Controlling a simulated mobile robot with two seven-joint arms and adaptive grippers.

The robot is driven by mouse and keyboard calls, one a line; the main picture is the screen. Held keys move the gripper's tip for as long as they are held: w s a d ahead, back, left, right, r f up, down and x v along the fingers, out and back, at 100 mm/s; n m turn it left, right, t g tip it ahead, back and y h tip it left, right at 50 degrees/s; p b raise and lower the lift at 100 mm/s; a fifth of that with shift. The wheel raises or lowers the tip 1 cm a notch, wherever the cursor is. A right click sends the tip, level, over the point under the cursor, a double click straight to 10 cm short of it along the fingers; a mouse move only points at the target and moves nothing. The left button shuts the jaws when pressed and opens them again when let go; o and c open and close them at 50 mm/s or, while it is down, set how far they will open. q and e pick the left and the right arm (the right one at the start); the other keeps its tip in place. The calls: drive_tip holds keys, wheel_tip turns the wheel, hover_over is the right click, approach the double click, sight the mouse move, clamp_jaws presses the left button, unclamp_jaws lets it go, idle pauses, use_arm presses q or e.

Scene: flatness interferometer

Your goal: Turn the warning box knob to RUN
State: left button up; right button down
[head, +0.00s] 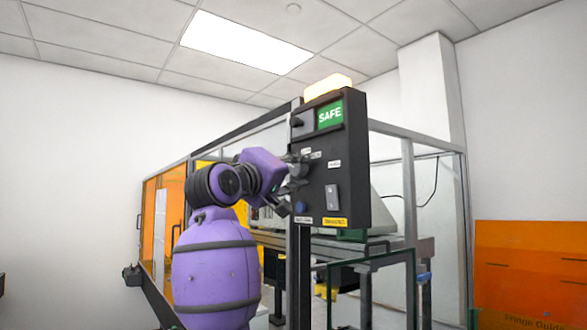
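The warning box (347,192) is a dark upright panel with a green lit SAFE sign (330,115) and a glowing pale lamp (328,86) on top. Its face carries small white labels, a grey rocker-like plate (332,196), a round blue button (301,208) and a yellow label at the bottom. My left gripper (301,172) is at the left part of the box face, by the upper white labels. The knob cannot be made out; the gripper seems to cover that spot. Whether its fingers touch or grip anything is unclear. My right gripper is out of view.
A framed enclosure with orange panels (149,225) stands behind my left arm. A bench with metal equipment lies behind the box. A green-edged glass panel (372,290) stands below the box, and an orange screen (531,265) is at the right.

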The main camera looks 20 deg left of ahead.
use_arm(q)
drive_tip(key=shift+s+r, duration=0.1)
drive_tip(key=shift+r, duration=0.05)
drive_tip(key=shift+c, duration=0.8)
